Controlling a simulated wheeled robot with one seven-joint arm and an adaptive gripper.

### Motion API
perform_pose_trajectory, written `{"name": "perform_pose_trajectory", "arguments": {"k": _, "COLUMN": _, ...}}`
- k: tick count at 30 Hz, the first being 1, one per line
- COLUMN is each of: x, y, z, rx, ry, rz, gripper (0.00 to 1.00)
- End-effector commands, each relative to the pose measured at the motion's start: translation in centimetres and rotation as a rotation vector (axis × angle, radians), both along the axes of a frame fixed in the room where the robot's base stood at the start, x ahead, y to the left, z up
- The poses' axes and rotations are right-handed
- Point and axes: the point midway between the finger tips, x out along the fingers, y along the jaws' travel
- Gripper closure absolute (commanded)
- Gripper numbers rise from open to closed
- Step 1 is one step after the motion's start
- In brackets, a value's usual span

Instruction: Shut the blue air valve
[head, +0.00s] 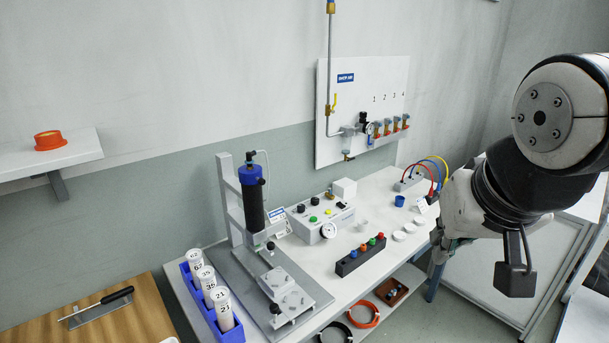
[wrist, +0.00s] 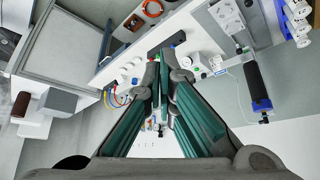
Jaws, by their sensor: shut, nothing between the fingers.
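The panel (wrist: 152,147) shows in part between the fingers there; I cannot make out the valve.
A yellow-handled valve (head: 333,103) is on the pipe left of the blue one. The bench holds a control box (head: 318,222), a black block with coloured caps (head: 360,256), a press stand (head: 225,200) and coloured cables (head: 437,170). The space before the panel is open.

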Motion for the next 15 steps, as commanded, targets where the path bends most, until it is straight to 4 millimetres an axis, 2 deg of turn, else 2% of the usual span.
{"name": "perform_pose_trajectory", "arguments": {"k": 1, "x": 3.1, "y": -0.3, "z": -1.2, "rx": 0.007, "ry": -0.025, "rz": -0.032, "gripper": 1.0}}
{"name": "perform_pose_trajectory", "arguments": {"k": 3, "x": 6.7, "y": -0.7, "z": -1.8, "rx": 0.02, "ry": -0.073, "rz": -0.077, "gripper": 1.0}}
{"name": "perform_pose_trajectory", "arguments": {"k": 8, "x": 14.7, "y": -1.3, "z": -3.3, "rx": 0.07, "ry": -0.184, "rz": -0.162, "gripper": 1.0}}
{"name": "perform_pose_trajectory", "arguments": {"k": 15, "x": 26.2, "y": -2.0, "z": -6.7, "rx": 0.19, "ry": -0.345, "rz": -0.258, "gripper": 1.0}}
